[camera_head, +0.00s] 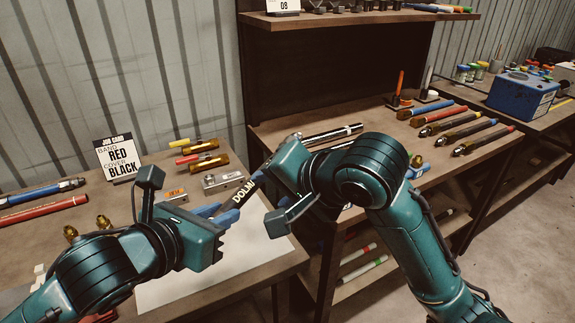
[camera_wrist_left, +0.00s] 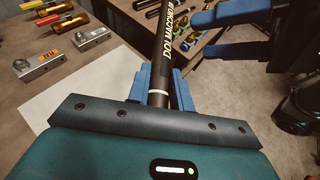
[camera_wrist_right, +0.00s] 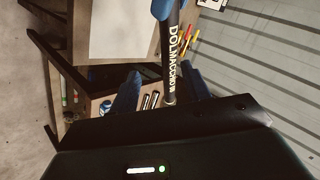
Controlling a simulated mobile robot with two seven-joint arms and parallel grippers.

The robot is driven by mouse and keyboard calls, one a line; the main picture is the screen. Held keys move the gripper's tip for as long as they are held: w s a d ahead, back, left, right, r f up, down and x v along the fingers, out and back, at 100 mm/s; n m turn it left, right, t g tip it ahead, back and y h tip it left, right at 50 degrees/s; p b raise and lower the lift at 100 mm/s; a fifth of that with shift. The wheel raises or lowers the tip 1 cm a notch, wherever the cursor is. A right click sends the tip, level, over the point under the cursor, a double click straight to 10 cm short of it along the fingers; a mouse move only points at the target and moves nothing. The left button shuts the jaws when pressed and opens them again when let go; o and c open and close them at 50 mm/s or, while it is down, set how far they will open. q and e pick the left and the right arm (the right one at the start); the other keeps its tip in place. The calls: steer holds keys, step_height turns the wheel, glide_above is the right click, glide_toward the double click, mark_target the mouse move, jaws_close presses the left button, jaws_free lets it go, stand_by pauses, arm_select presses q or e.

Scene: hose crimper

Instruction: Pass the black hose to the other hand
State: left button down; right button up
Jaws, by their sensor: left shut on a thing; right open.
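The black hose (camera_head: 245,191) with white lettering is held above the table between my two grippers. My left gripper (camera_head: 225,217) is shut on one end of it; the left wrist view shows the hose (camera_wrist_left: 163,52) rising from between the blue fingers (camera_wrist_left: 155,82). My right gripper (camera_head: 268,180) is at the other end. In the right wrist view the hose (camera_wrist_right: 171,55) reaches down between its spread blue fingers (camera_wrist_right: 160,88), with gaps on both sides. The job card (camera_head: 118,158) reads band red, cover black.
A white sheet (camera_head: 215,265) lies on the near table below the hose. Metal blocks (camera_head: 222,181) and brass-ended tools (camera_head: 208,162) lie behind it. Several hoses (camera_head: 465,137) lie on the right bench near a blue box (camera_head: 522,94). Red and blue hoses (camera_head: 45,206) lie at left.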

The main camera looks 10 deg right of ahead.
arm_select(q)
steer(key=shift+r, duration=0.1)
arm_select(e)
step_height(320, 180, up, 5)
steer(key=s+d+m+h, duration=0.1)
steer(key=s+m, duration=0.1)
steer(key=x, duration=1.1)
steer(key=shift+w+d+f, duration=0.15)
steer(key=shift+w+f, duration=0.05)
steer(key=shift+w, duration=0.2)
steer(key=shift+c, duration=0.6)
jaws_close()
arm_select(q)
steer(key=c, duration=1.2)
jaws_free()
arm_select(e)
steer(key=shift+r, duration=0.1)
arm_select(q)
steer(key=shift+o, duration=0.2)
